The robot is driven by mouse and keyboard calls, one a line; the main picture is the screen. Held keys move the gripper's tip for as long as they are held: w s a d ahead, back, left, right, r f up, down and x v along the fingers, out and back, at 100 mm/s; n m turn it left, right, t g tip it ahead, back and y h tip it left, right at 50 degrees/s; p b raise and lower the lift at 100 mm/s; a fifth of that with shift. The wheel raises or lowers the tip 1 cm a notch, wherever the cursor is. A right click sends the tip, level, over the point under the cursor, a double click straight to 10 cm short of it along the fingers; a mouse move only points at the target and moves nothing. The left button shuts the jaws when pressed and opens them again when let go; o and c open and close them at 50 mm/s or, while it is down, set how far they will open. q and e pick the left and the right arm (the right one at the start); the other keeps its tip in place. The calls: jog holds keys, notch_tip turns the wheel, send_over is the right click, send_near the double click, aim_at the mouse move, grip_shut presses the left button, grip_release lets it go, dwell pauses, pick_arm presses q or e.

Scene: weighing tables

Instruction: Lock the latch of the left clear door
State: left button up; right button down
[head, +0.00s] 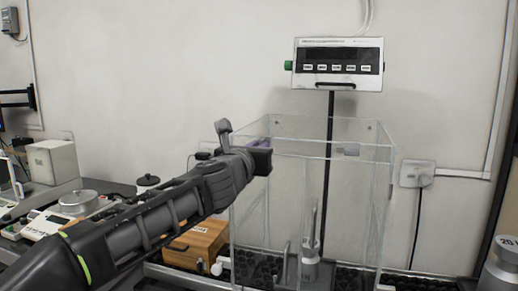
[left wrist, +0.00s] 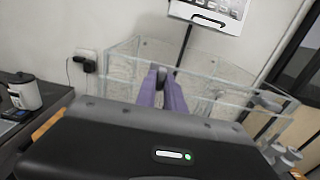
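The clear box (head: 315,135) with transparent walls stands on the table in the head view, and its clear rim also shows in the left wrist view (left wrist: 215,78). My left gripper (head: 264,143) is at the top left edge of the box. In the left wrist view its two purple fingers (left wrist: 161,88) stand a little apart, with a small dark piece (left wrist: 161,77) between their tips. That piece may be the latch, but I cannot tell whether the fingers press on it. In the head view the gripper body hides the latch area. My right gripper is out of view.
A display panel (head: 338,63) on a dark pole rises behind the box. Metal weights (head: 311,262) show through the box's front. A wooden box (head: 195,246) stands below my left arm, and a scale with a round pan (head: 79,202) is at the left. A wall socket (head: 417,173) is at the right.

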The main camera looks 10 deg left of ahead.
pick_arm(q)
jog(key=o, duration=0.5)
jog(key=shift+c, duration=0.2)
jog(key=s, duration=0.7)
jog(key=shift+s+a+b, duration=0.25)
jog(key=shift+s+b, duration=0.15)
jog(key=shift+f, duration=0.1)
